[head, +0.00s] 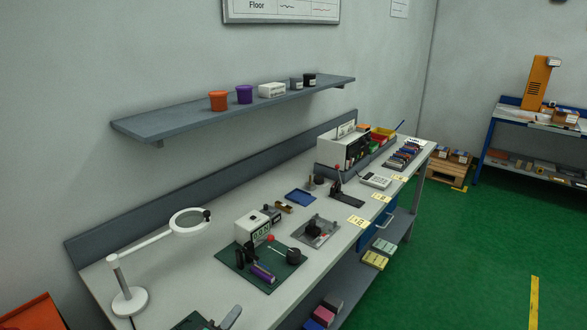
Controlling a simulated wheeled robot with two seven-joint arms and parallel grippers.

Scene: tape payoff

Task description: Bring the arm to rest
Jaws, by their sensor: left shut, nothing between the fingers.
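My left gripper (231,317) shows only as a small grey tip at the bottom edge, over the near end of the workbench (183,268). It is shut and holds nothing. The rest of that arm is out of frame. My right gripper is not in view.
A white magnifier lamp (130,300) stands left of the gripper. A grey fixture plate (316,232) and blue tray (300,197) lie farther along. A wall shelf (180,121) holds cups and small boxes. An orange bin (32,314) is at lower left. Green floor is open at right.

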